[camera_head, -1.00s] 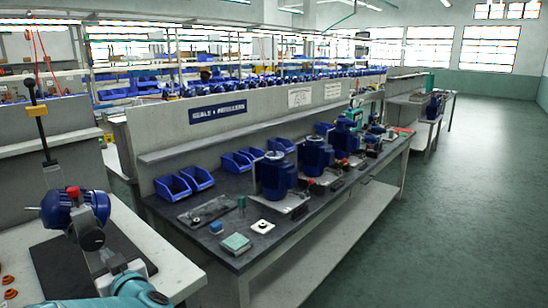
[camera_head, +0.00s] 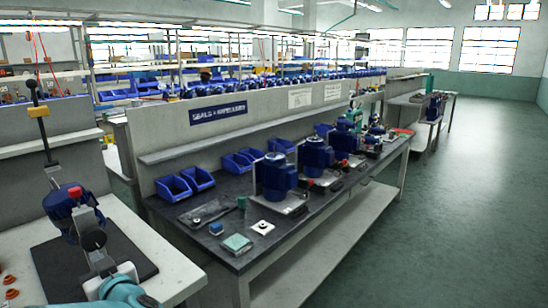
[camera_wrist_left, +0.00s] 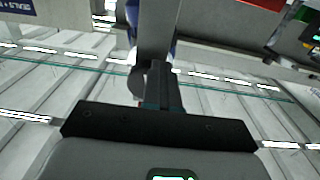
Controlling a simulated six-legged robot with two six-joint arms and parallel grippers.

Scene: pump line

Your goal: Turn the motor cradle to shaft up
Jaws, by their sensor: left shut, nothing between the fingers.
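The blue motor (camera_head: 62,203) with a red part on top sits in its cradle at the left, above the near bench. It stands tilted, and its shaft does not show. The cradle itself is mostly hidden by the motor and my arm. My left gripper (camera_head: 86,226) is at the near side of the motor; its fingertips are hard to make out there. In the left wrist view the gripper (camera_wrist_left: 160,92) is shut and empty, beside a grey upright (camera_wrist_left: 158,28) with bits of blue motor behind it. I cannot tell whether it touches. My right gripper is out of view.
A black mat (camera_head: 128,252) lies on the near bench, with orange-brown parts (camera_head: 9,281) at its left. The long bench to the right holds blue bins (camera_head: 174,188) and more motors (camera_head: 275,175). Open floor lies at right.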

